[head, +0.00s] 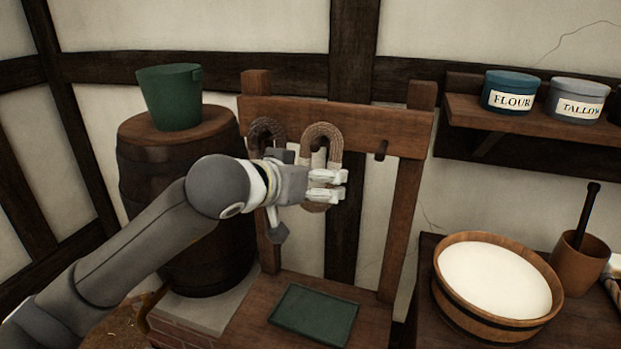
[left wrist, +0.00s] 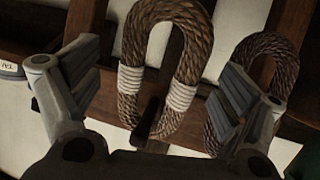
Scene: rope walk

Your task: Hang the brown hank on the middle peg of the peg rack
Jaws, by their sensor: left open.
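The brown hank (head: 322,133), a rope loop with white bindings, hangs at the middle of the peg rack (head: 360,120). In the left wrist view the brown hank (left wrist: 167,12) shows with the middle peg (left wrist: 148,118) inside its loop. My left gripper (head: 335,186) is open in front of the hank's lower part and hides some of it. In the left wrist view its fingers stand apart on either side of the hank, not visibly closed on it. My right gripper is not in view.
A darker hank (head: 265,130) hangs at the rack's left, and the right peg (head: 381,150) is bare. A green tray (head: 314,315) lies below. A green bucket (head: 170,96) stands on a barrel at left. A wooden tub (head: 450,300) stands at right.

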